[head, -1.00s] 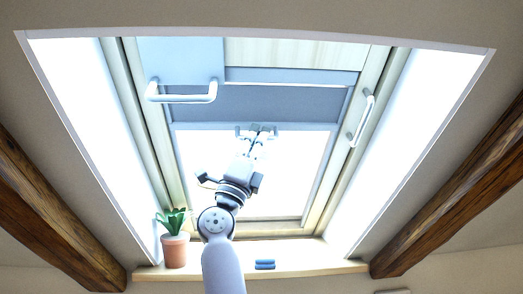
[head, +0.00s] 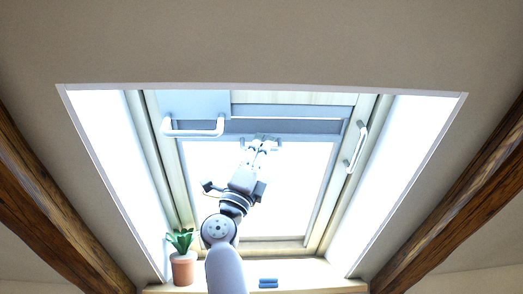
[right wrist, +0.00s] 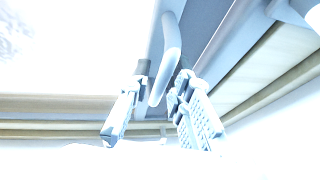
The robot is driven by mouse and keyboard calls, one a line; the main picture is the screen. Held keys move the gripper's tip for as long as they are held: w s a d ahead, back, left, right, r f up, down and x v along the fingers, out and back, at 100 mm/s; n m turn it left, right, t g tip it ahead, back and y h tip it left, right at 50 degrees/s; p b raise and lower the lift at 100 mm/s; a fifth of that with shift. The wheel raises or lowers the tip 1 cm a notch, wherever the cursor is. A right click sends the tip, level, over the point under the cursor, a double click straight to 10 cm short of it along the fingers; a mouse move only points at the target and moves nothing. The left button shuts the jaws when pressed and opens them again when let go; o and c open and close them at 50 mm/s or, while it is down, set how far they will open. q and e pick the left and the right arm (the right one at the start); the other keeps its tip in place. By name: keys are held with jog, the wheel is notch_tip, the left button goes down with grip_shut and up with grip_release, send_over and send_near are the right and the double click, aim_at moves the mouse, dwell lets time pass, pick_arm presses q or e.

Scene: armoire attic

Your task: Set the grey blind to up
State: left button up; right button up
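The grey blind (head: 318,127) shows in the head view as a narrow dark grey strip near the top of the bright skylight window, with a pale bar along its lower edge. My right gripper (head: 262,142) is at the handle in the middle of that bar. In the right wrist view the pale curved handle (right wrist: 171,50) runs between the two fingers of my right gripper (right wrist: 163,78). The fingers are apart, with gaps visible beside the handle, so it looks open around the handle. The grey blind (right wrist: 203,22) also shows behind it. My left gripper is out of view.
A pale blue panel with a white handle (head: 193,131) is at the window's upper left. Another white handle (head: 356,147) is on the right frame. A potted plant (head: 183,262) and a small blue item (head: 268,283) stand on the sill. Wooden beams flank the skylight.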

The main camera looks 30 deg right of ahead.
jog(key=shift+o, duration=1)
jog(key=shift+f, duration=0.1)
jog(key=v, duration=1.2)
jog(key=shift+a, duration=0.1)
